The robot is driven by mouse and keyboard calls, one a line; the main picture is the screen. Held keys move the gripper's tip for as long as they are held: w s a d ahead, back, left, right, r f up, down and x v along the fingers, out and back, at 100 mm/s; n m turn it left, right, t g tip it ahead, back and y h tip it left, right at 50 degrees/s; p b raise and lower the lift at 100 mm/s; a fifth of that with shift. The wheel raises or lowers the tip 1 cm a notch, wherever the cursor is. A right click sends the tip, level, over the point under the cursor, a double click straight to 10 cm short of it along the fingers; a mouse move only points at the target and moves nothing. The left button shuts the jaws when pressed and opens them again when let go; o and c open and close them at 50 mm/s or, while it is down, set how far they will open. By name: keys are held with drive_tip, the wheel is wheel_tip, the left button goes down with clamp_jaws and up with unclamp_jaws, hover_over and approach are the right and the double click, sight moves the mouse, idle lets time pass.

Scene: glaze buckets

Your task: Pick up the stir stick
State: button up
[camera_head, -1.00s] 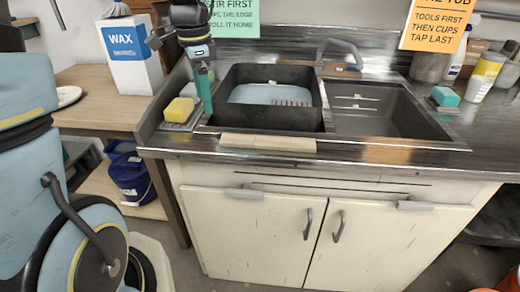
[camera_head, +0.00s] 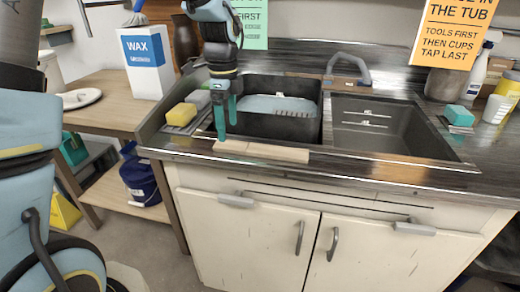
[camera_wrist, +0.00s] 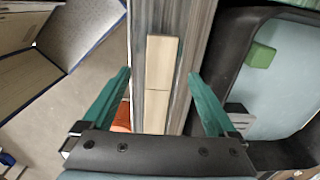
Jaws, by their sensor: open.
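A pale flat wooden stick (camera_head: 275,152), which I take as the stir stick, lies along the front edge of the counter before the black tub. A thin seam crosses it. My gripper (camera_head: 225,128) points down at the stick's left end. Its teal fingers are apart with nothing held between them. In the wrist view the stick (camera_wrist: 158,95) runs lengthwise between the open fingers of my gripper (camera_wrist: 158,75), with room on both sides. I cannot tell the exact height of the fingertips above it.
The black tub (camera_head: 315,125) with pale blue liquid sits right behind the stick. Yellow sponge (camera_head: 181,114) lies left of the tub. The grey sink basin (camera_head: 385,130) is to the right. A white WAX container (camera_head: 145,62) stands on the wooden side table (camera_head: 105,112).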

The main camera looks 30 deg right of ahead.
sight(231, 145)
wheel_tip(231, 145, down, 5)
drive_tip(key=shift+s+d+r+p, duration=0.1)
drive_tip(key=shift+d+p, duration=0.05)
drive_tip(key=shift+p, duration=0.55)
clamp_jaws()
idle(0.3)
